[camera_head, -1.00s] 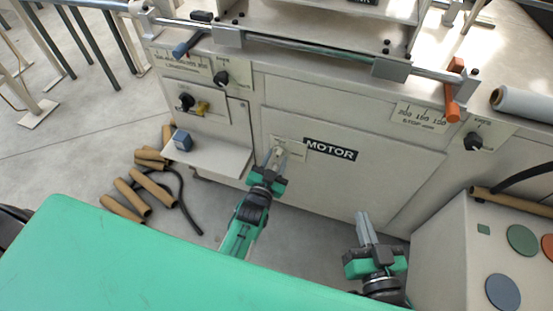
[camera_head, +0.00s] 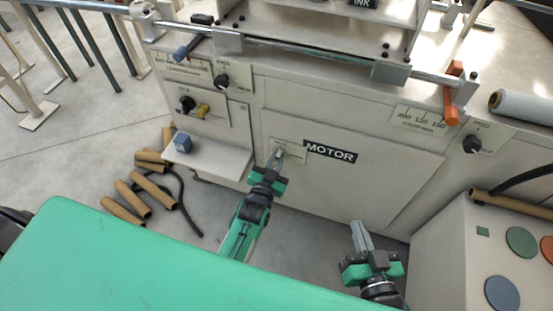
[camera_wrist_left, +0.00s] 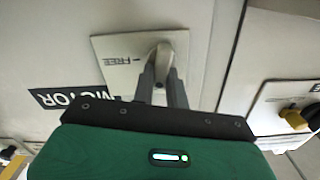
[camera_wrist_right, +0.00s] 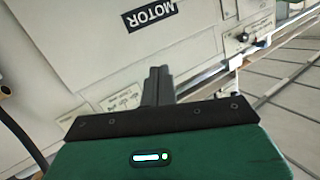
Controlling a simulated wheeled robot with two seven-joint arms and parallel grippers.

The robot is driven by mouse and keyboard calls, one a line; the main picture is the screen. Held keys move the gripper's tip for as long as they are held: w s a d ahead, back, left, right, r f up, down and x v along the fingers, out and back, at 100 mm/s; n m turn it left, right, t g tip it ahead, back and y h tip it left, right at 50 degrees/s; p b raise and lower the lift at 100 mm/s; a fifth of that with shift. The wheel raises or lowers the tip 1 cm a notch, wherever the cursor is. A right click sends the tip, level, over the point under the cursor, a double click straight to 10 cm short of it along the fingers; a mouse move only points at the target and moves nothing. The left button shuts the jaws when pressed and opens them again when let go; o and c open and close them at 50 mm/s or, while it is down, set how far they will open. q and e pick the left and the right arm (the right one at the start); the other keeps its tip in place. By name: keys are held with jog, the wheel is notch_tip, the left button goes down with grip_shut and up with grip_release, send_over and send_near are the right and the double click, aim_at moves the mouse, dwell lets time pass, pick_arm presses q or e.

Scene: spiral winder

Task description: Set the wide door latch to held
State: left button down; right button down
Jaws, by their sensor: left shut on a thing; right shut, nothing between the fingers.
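The wide door latch (camera_wrist_left: 163,52) is a pale metal lever on a light plate (camera_wrist_left: 118,50) with a mark reading FREE, in the left wrist view. In the head view its plate (camera_head: 296,149) sits on the wide door (camera_head: 350,190), just left of the MOTOR label. My left gripper (camera_head: 276,158) is shut on the latch lever; in the left wrist view its fingers (camera_wrist_left: 162,85) reach up to the lever and hide its lower part. My right gripper (camera_head: 360,232) is shut and empty, low in front of the door and apart from it.
Brown tubes (camera_head: 150,190) lie on the floor at left. A control box (camera_head: 450,235) with coloured discs stands at right. A green surface (camera_head: 130,260) fills the near left.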

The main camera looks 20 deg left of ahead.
pick_arm(q)
jog(key=shift+r+n+p, duration=0.15)
jog(key=shift+n+p, duration=0.15)
jog(key=shift+p, duration=0.1)
jog(key=shift+a+n+p, duration=0.15)
jog(key=shift+n+p, duration=0.75)
jog(key=shift+n, duration=0.2)
pick_arm(e)
jog(key=shift+s+d+f+g+h, duration=0.55)
jog(key=shift+d+f+g, duration=0.3)
jog(key=shift+g, duration=0.35)
jog(key=shift+s+d+f+g+h, duration=0.5)
jog(key=shift+d+f+g, duration=0.25)
jog(key=shift+g, duration=0.45)
pick_arm(q)
jog(key=c, duration=1.4)
grip_release()
